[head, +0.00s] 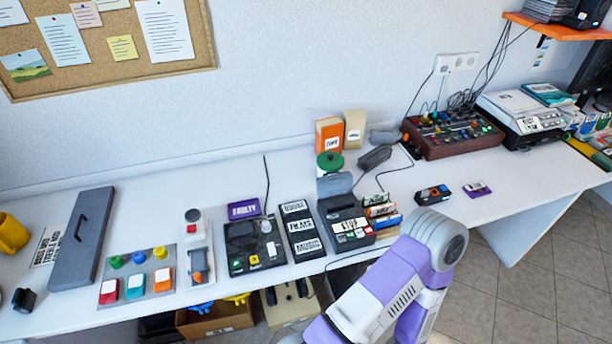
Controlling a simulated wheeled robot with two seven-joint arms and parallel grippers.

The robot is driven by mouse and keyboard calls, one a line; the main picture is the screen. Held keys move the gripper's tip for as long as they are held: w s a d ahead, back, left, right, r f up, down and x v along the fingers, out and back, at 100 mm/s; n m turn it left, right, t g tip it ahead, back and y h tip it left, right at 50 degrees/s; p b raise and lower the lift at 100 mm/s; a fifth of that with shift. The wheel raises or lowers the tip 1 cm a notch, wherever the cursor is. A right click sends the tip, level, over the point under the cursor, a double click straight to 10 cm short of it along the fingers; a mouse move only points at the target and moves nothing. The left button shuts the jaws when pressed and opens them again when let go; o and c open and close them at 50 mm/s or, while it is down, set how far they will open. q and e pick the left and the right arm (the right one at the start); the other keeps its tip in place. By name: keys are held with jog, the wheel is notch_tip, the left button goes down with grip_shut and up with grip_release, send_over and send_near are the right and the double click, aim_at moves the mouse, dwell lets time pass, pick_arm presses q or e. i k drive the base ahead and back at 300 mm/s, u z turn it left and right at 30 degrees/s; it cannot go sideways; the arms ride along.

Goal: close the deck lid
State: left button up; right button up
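The deck appears to be the dark grey box (351,234) with white and coloured keys, near the front edge of the white table. A grey panel (334,185), which looks like its lid, stands raised at the back of the box. From this view I cannot tell its exact angle or whether it is hinged there. A green round thing (329,162) shows just behind the panel's top. A purple and white arm of mine rises at the lower right, in front of the table, and bends at its elbow. Neither gripper shows in the view.
Small coloured cases (381,211) stand close to the deck's right side. A black labelled rack (301,231) and a dark player (254,245) stand to its left. Orange (329,136) and beige (354,128) boxes stand behind.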

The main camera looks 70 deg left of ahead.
aim_at(326, 178)
jog(key=u, duration=1.65)
